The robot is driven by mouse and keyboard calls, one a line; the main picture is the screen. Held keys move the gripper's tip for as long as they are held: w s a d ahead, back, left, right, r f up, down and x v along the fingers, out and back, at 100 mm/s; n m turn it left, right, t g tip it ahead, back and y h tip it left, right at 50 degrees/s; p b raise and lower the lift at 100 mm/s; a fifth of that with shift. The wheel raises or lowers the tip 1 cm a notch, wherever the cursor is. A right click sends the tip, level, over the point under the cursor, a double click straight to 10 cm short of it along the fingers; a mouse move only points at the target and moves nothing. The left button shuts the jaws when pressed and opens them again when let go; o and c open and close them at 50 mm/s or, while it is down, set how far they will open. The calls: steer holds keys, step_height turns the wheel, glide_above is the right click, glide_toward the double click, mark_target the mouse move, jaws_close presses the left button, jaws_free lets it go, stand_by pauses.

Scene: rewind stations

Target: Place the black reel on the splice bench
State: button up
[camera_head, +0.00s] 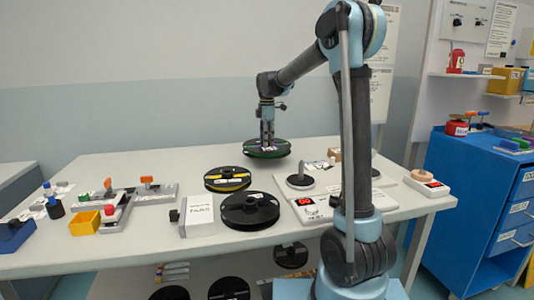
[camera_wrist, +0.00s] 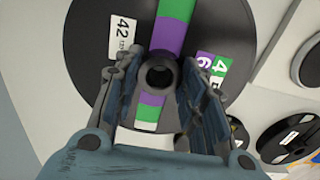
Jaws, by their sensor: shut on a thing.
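My gripper (camera_head: 267,143) is shut on the hub of a black reel with green and purple bands (camera_head: 256,154), at the back of the white table. In the wrist view the fingers (camera_wrist: 160,85) stand either side of the hub hole, and the reel (camera_wrist: 85,50) carries a white "42" label. I cannot tell whether it touches the table. A plain black reel (camera_head: 238,214) lies at the table's front middle, with a black reel with yellow (camera_head: 228,180) behind it. I cannot tell which fixture is the splice bench; a grey one with orange parts (camera_head: 153,194) stands at the left.
A white box (camera_head: 199,216) and a yellow bin (camera_head: 85,223) are near the front edge. More reels (camera_head: 229,288) sit below the table. A blue cabinet (camera_head: 470,190) is at right.

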mark_target(267, 149)
steer(key=shift+f, duration=2.4)
steer(key=shift+f, duration=0.1)
steer(key=o, duration=1.3)
step_height(267, 149, up, 12)
